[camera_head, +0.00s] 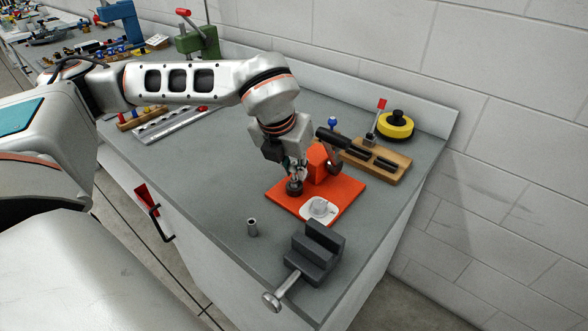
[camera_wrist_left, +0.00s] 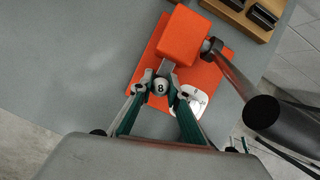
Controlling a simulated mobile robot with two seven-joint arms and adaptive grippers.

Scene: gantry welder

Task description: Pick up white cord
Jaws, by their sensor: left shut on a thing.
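I cannot make out a white cord for certain. A small white piece (camera_head: 312,215) with rounded corners and a grey round part on it lies on the orange base plate (camera_head: 346,192). It also shows in the left wrist view (camera_wrist_left: 198,103), right of the fingers. My left gripper (camera_head: 296,178) points down over the plate, beside the white piece. It is shut on a small round grey piece marked 8 (camera_wrist_left: 160,87), next to the orange block (camera_wrist_left: 183,37). The fingers partly hide that piece in the head view. My right gripper is not in view.
A wooden rack (camera_head: 378,160) and a yellow disc (camera_head: 395,126) lie behind the plate. A dark lever sticks out by the orange block. The grey tabletop left of the plate is clear.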

